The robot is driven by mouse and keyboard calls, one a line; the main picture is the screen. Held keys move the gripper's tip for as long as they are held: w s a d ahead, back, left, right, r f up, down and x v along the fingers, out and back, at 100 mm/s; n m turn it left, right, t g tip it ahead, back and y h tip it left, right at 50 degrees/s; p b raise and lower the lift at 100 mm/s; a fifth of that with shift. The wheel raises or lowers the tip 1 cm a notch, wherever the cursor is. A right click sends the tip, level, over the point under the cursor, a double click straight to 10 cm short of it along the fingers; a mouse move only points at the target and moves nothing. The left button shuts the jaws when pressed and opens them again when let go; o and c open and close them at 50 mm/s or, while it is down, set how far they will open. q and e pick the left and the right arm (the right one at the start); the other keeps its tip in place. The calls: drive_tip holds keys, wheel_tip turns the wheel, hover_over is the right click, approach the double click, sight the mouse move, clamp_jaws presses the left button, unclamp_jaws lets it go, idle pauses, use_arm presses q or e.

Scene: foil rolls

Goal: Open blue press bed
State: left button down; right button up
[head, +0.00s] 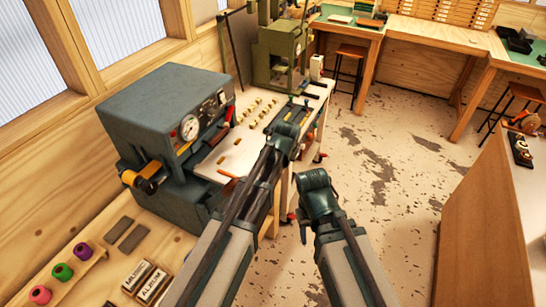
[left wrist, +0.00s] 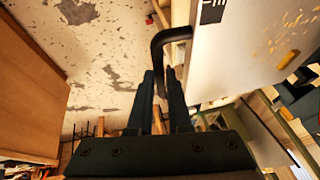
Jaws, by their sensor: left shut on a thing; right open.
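The blue press (head: 165,110) is a grey-blue box with a round gauge, on the left in the head view. Its pale bed (head: 222,160) lies in front of it, with small gold pieces on the pale surface beyond. In the left wrist view a black bent handle (left wrist: 172,36) stands at the edge of a white panel (left wrist: 235,60). My left gripper (left wrist: 161,80) is shut on this handle; its fingers are mostly hidden by my arm in the head view. My right gripper (head: 303,228) is open and empty, low to the right of the bed; its fingertips are hard to make out.
A green press (head: 278,52) stands behind the bed. Colored rolls (head: 62,271) and lettered blocks (head: 145,279) lie on the wooden bench at lower left. A wooden cabinet (head: 475,230) stands at right. The floor (head: 385,170) between is clear.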

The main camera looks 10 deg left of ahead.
use_arm(q)
drive_tip(key=shift+s+d, duration=0.2)
drive_tip(key=shift+d, duration=0.15)
drive_tip(key=c, duration=1.1)
unclamp_jaws()
drive_tip(key=p+v, duration=1.2)
drive_tip(key=v, duration=0.1)
drive_tip(key=shift+r, duration=0.35)
drive_tip(key=shift+s+f, duration=0.1)
drive_tip(key=shift+s, duration=0.05)
